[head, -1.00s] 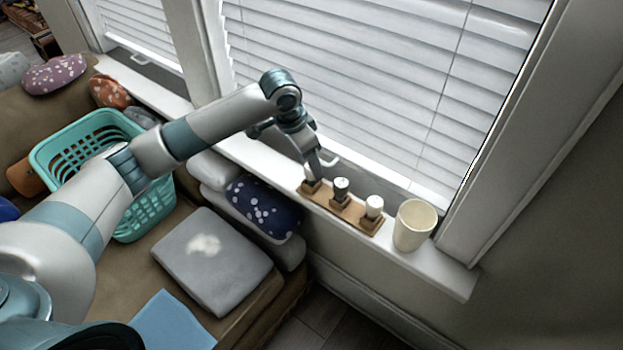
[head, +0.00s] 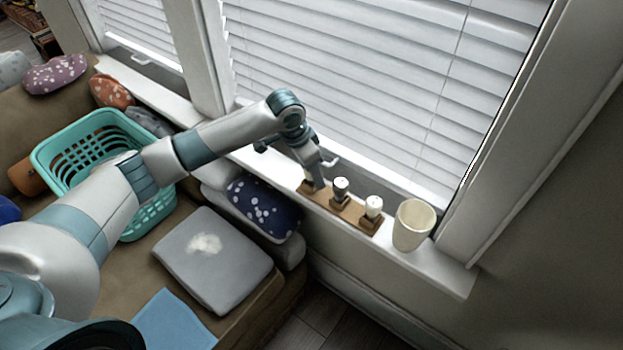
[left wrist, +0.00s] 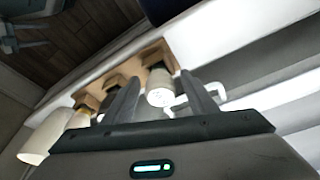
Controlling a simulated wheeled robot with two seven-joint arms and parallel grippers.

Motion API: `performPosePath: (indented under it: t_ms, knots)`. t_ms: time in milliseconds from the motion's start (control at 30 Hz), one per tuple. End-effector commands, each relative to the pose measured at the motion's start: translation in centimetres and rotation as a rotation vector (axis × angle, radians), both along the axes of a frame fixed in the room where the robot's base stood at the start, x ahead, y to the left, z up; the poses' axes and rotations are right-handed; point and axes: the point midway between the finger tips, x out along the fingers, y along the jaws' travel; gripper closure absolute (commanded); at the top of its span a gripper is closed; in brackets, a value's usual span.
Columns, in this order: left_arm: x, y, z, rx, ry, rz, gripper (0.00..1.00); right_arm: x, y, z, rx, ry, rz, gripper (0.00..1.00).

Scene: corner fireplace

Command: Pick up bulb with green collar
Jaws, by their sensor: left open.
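A wooden holder (head: 346,210) on the windowsill carries three bulbs in a row. The right bulb (head: 374,206) is white and the middle bulb (head: 341,185) has a dark collar. The left bulb is mostly hidden by my left gripper (head: 318,174) in the head view. In the left wrist view a white bulb (left wrist: 160,88) stands between the spread fingers of my left gripper (left wrist: 160,79), which is open. I cannot make out a green collar. My right gripper is not in view.
A cream cup (head: 413,226) stands on the sill (head: 445,271) right of the holder. Window blinds (head: 370,75) rise close behind. A teal basket (head: 150,215) and cushions lie on the sofa at the left.

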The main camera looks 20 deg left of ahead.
Motion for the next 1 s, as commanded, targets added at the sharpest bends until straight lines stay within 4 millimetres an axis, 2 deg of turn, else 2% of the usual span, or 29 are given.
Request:
performPosePath:
  t_ms: [267,433,800,1000]
  knots:
    - [0.0,0.0,0.0,0.0,0.0,0.0,0.48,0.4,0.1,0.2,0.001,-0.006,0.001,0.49]
    - [0.0,0.0,0.0,0.0,0.0,0.0,0.88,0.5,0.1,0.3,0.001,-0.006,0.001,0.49]
    - [0.0,0.0,0.2,-0.001,-0.001,0.0,0.88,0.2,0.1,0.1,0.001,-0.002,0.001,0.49]
    - [0.1,0.0,1.6,-0.001,-0.002,0.0,0.88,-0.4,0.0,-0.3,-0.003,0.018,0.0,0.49]
